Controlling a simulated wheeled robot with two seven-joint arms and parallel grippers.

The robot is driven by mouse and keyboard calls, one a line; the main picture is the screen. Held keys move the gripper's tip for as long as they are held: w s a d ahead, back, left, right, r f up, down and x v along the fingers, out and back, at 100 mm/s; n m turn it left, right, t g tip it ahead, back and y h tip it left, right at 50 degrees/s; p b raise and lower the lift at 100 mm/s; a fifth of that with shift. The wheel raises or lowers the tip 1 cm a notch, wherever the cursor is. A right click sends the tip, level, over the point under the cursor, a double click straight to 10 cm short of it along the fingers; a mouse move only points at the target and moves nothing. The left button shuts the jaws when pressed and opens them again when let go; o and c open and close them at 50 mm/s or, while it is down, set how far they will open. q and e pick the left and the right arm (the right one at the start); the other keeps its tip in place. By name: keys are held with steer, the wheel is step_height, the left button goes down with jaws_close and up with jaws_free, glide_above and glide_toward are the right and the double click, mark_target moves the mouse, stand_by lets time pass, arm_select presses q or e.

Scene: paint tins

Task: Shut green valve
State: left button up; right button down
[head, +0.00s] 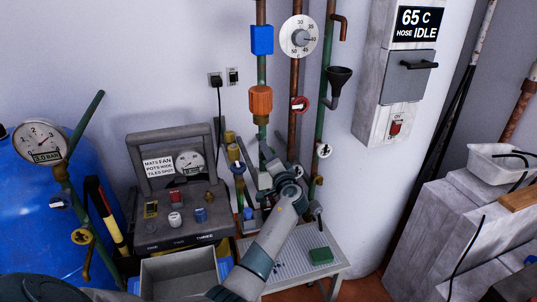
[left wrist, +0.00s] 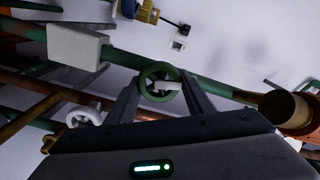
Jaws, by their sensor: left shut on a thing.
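The green valve (left wrist: 144,75) is a small round handwheel with a pale hub on a green pipe (left wrist: 225,88). In the left wrist view it sits between the two fingers of my left gripper (left wrist: 160,83), which is shut on it. In the head view my left gripper (head: 266,163) reaches the lower part of the pipes on the wall, and the green wheel is hidden behind it. My right gripper is not in view.
A red valve (head: 299,104) and a white valve (head: 323,150) sit on neighbouring pipes. An orange fitting (head: 261,100) is above my gripper. A grey machine (head: 180,232) stands left, a perforated table (head: 285,262) with a green block (head: 321,256) below.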

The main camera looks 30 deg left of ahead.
arm_select(q)
steer(key=shift+f+m, duration=0.1)
steer(key=shift+m, duration=0.7)
steer(key=shift+m+p, duration=0.3)
steer(key=shift+m, duration=0.3)
steer(key=shift+f, duration=0.1)
steer(key=o, duration=1)
steer(key=shift+o, duration=0.2)
steer(key=shift+s+d, duration=0.1)
steer(key=shift+d, duration=0.15)
steer(key=b+v, duration=0.2)
steer(key=v, duration=1.5)
steer(key=shift+b, duration=0.35)
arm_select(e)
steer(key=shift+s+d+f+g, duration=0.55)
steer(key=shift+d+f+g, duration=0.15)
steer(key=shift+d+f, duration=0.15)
